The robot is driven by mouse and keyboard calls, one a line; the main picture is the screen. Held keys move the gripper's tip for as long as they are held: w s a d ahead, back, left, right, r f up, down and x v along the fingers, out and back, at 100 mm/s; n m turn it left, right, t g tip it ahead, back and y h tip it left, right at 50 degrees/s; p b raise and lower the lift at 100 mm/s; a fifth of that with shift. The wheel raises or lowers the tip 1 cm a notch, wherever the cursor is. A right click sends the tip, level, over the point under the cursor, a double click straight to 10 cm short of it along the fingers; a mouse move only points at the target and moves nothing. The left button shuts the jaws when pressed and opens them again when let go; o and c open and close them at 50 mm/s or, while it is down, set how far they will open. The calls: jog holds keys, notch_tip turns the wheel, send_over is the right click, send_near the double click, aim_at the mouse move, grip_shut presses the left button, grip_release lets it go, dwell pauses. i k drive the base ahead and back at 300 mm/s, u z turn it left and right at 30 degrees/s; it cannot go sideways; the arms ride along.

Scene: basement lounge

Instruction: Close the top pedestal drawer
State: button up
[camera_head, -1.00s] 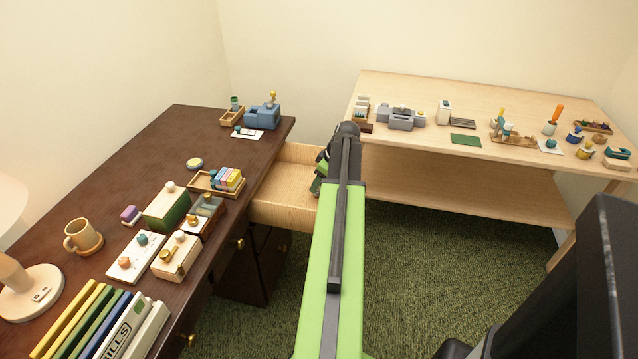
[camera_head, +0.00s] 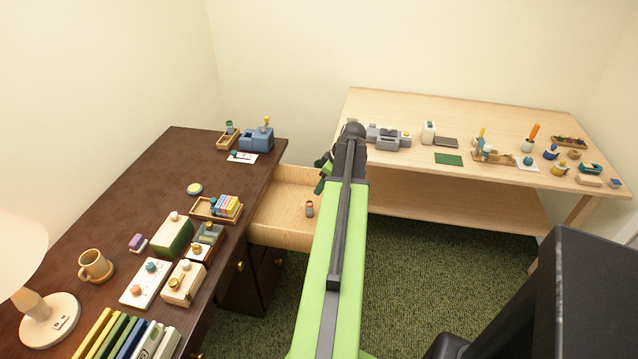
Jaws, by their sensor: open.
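The top pedestal drawer (camera_head: 285,207) is pale wood and stands pulled out from the right side of the dark desk (camera_head: 150,190). A small grey and orange item (camera_head: 309,209) stands inside it. My gripper (camera_head: 324,170) is open, at the far end of my green arm, over or beside the drawer's outer end. My arm hides part of the drawer's front, and I cannot tell whether the gripper touches it. The dark pedestal (camera_head: 250,278) shows below the drawer.
The desk top holds a lamp (camera_head: 45,310), a mug (camera_head: 95,266), books (camera_head: 125,338), several small boxes and a blue device (camera_head: 257,138). A light wooden table (camera_head: 480,118) with many small items stands behind on the right. Green carpet (camera_head: 430,270) lies open between them.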

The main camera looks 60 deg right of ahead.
aim_at(279, 221)
jog(key=k, duration=1)
